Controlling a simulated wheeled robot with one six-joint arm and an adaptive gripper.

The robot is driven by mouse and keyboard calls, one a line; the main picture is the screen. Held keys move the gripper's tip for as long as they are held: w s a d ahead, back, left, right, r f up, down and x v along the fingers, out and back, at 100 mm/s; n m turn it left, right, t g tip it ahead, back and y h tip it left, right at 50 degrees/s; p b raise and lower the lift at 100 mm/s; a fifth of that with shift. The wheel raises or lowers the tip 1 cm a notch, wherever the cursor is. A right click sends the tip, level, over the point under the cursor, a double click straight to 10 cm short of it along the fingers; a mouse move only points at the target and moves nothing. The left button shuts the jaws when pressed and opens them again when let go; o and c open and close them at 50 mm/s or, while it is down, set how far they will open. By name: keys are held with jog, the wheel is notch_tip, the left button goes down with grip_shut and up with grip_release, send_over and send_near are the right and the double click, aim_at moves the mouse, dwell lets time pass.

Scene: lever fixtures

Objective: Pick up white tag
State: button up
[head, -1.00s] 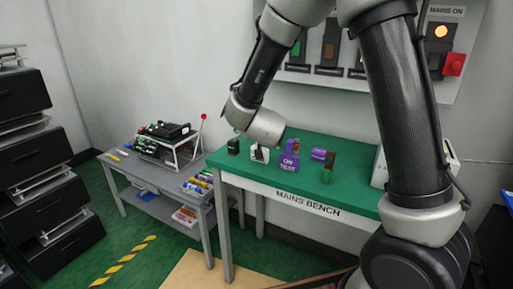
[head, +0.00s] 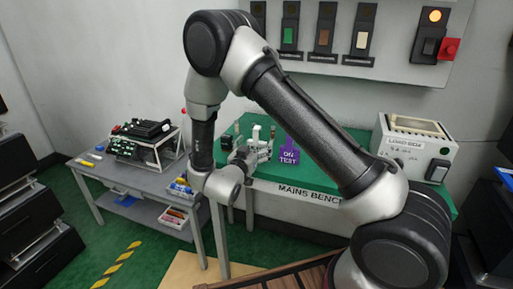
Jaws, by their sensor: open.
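A small white upright piece (head: 256,132), which looks like the white tag, stands on the green top of the mains bench (head: 350,140) near its left end. My gripper (head: 250,150) is at the bench's left front edge, just in front of the white piece in the picture. Its jaws are open, and I see nothing held in them. The gripper and wrist hide part of the bench top and the lower part of the white piece. I cannot tell whether the fingers touch it.
A purple "ON TEST" sign (head: 289,152) stands close to the right of the gripper. A white load box (head: 418,148) sits at the bench's right end. A grey side table (head: 125,178) with an electronics rack (head: 145,142) stands to the left. A switch panel (head: 390,35) hangs behind.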

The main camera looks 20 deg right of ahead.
jog(key=shift+x, duration=0.95)
jog(key=c, duration=1.1)
jog(key=shift+r, duration=0.1)
